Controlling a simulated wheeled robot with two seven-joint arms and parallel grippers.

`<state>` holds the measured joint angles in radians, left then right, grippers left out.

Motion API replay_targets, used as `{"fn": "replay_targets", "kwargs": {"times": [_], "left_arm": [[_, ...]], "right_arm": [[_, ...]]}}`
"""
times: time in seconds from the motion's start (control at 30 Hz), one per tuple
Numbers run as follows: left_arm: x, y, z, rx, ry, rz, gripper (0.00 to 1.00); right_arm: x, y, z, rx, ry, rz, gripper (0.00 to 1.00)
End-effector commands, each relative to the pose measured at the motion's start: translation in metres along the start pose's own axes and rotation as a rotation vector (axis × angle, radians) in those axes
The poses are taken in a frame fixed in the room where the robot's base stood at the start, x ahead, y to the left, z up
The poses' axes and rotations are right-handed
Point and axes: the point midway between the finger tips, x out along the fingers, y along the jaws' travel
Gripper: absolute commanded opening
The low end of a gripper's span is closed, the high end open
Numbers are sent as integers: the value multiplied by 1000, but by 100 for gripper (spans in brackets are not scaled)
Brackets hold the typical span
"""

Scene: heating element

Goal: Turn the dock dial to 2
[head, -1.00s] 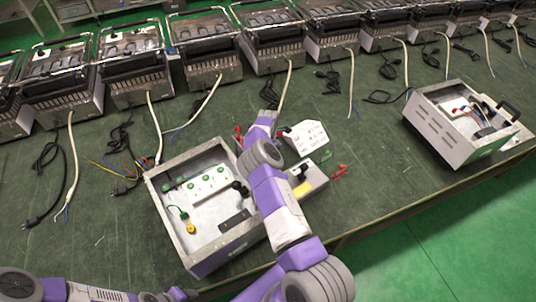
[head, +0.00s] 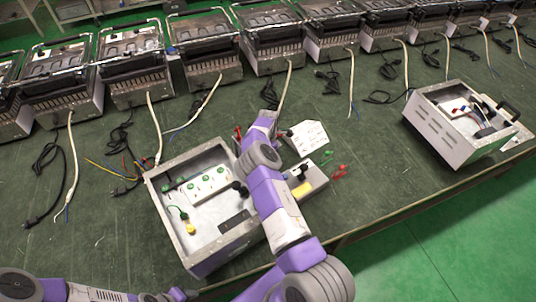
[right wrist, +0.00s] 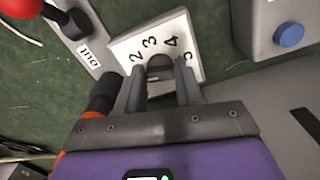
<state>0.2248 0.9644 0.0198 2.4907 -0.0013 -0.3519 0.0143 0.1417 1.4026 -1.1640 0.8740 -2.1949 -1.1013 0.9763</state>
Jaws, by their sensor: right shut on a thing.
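The dock dial has a white plate (right wrist: 192,52) with the figures 2, 3, 4 and 5 showing, and a dark round knob (right wrist: 160,66) at its middle. In the head view the white plate (head: 310,138) sits just right of my right forearm. My right gripper (right wrist: 160,78) is shut on the knob, one finger on each side. The fingers cover the lower part of the plate, and I cannot tell which figure the knob points to. In the head view my arm hides the right gripper's fingers. My left arm shows at the bottom left, its gripper out of frame.
An open metal box with sockets (head: 157,190) stands left of my right arm. A grey box with a yellow part (head: 318,178) is close on its right. Red clips (head: 341,172) lie beside it. Another open box (head: 440,137) stands right. Several heaters (head: 135,62) line the back.

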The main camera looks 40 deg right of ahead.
Motion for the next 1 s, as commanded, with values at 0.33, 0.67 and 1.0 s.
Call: {"fn": "replay_targets", "kwargs": {"times": [0.33, 0.67, 1.0], "left_arm": [[0, 0, 0, 0, 0, 0, 43], [0, 0, 0, 0, 0, 0, 43], [0, 0, 0, 0, 0, 0, 43]], "right_arm": [[0, -1, 0, 294, 0, 2, 6], [0, -2, -1, 496, -1, 0, 6], [0, -2, -1, 573, 0, 1, 6]]}}
